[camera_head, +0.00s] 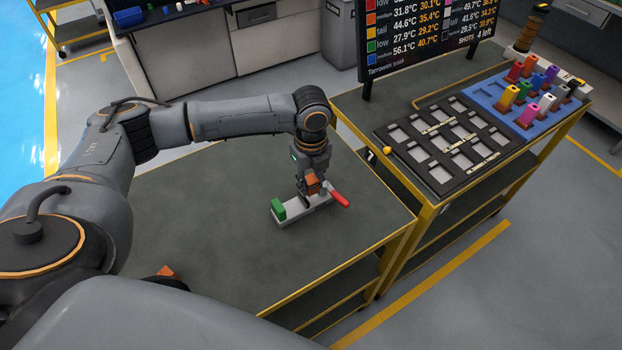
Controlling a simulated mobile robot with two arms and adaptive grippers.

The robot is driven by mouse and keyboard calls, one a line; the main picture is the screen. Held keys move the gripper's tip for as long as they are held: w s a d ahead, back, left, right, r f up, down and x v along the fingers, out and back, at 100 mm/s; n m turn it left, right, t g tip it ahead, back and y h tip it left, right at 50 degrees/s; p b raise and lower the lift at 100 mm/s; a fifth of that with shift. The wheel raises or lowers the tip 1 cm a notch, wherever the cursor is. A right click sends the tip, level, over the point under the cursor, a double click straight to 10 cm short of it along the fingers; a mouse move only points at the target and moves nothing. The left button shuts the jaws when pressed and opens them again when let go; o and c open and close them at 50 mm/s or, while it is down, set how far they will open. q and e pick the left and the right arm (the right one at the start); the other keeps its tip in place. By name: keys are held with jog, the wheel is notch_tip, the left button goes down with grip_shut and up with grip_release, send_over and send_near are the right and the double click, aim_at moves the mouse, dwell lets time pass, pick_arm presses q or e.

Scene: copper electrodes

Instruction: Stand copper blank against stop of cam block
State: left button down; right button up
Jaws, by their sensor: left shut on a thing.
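The cam block (295,213) is a light grey bar on the near table, with a green block (278,208) at its left end and a red handle (340,199) at its right. My left gripper (309,194) points down over the bar and is shut on the copper blank (313,183), a small orange-brown piece. The blank is between the green block and the red handle, apart from the green block. The fingers partly hide it, and I cannot tell whether it touches the bar. My right gripper is not in view.
The near table (230,180) is mostly clear. On the right table are a black slotted tray (440,185) and a blue rack (484,98) with several coloured pieces. A score board (420,30) stands behind.

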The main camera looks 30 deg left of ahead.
pick_arm(q)
jog(key=shift+f, duration=0.25)
jog(key=shift+s, duration=0.15)
jog(key=shift+f, duration=0.15)
